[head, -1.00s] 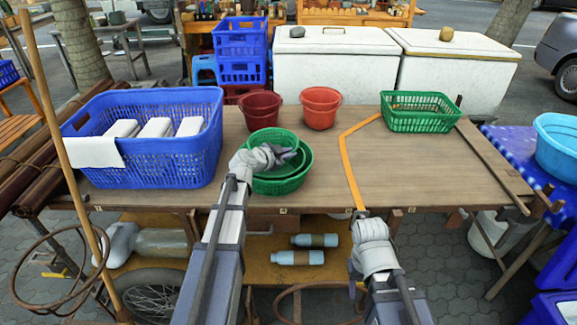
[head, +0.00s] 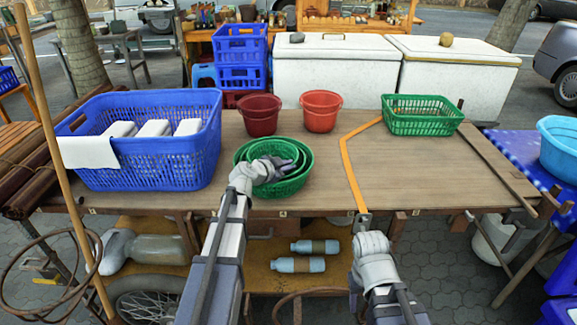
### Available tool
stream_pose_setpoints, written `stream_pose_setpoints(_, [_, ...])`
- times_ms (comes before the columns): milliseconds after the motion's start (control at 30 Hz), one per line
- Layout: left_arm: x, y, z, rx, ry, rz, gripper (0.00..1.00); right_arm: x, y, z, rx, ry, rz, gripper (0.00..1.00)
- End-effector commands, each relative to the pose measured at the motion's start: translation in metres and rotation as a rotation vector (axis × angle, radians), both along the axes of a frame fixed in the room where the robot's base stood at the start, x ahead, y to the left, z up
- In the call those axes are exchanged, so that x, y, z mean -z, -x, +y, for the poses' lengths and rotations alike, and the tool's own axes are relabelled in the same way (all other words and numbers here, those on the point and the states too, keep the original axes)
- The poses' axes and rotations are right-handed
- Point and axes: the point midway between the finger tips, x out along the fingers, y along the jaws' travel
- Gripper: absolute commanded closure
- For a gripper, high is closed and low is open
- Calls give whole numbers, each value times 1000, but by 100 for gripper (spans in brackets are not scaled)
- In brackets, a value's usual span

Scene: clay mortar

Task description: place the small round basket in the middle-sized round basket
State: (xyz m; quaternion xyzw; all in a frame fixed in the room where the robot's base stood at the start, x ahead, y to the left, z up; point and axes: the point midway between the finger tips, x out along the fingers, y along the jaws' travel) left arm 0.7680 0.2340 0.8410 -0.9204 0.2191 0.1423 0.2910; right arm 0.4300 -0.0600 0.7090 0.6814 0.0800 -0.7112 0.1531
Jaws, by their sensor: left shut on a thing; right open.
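Two green round baskets are nested on the table, in front of the red buckets. The small round basket (head: 290,150) sits within the rim of the middle-sized round basket (head: 288,190) and looks roughly level. Whether its base touches the bottom is hidden. My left gripper (head: 278,166) reaches over the near left rim and is shut on the small round basket; the arm hides part of both baskets. My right gripper (head: 363,222) is open and empty at the table's front edge, right of the baskets.
A blue crate (head: 190,160) with white blocks stands to the left. A dark red bucket (head: 258,115) and a lighter red bucket (head: 321,111) stand behind the baskets. A green rectangular basket (head: 422,116) is at the back right. The right of the table (head: 430,170) is clear.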

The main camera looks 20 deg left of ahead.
Motion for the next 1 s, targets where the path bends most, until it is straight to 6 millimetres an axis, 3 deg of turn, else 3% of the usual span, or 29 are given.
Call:
stream_pose_setpoints(167, [3, 0, 0, 0, 0, 0, 100, 3, 0, 0, 0, 0, 0, 50])
stream_pose_setpoints(200, [3, 0, 0, 0, 0, 0, 88, 3, 0, 0, 0, 0, 0, 50])
stream_pose_setpoints(300, [3, 0, 0, 0, 0, 0, 78, 3, 0, 0, 0, 0, 0, 50])
stream_pose_setpoints(567, [0, 0, 0, 0, 0, 0, 78, 0, 0, 0, 0, 0, 0, 50])
stream_pose_setpoints(733, [-17, 0, 0, 0, 0, 0, 78, -17, 0, 0, 0, 0, 0, 50])
stream_pose_setpoints(1000, [-38, 58, 20, -2, 0, 0, 78, -38, 0, 0, 0, 0, 0, 50])
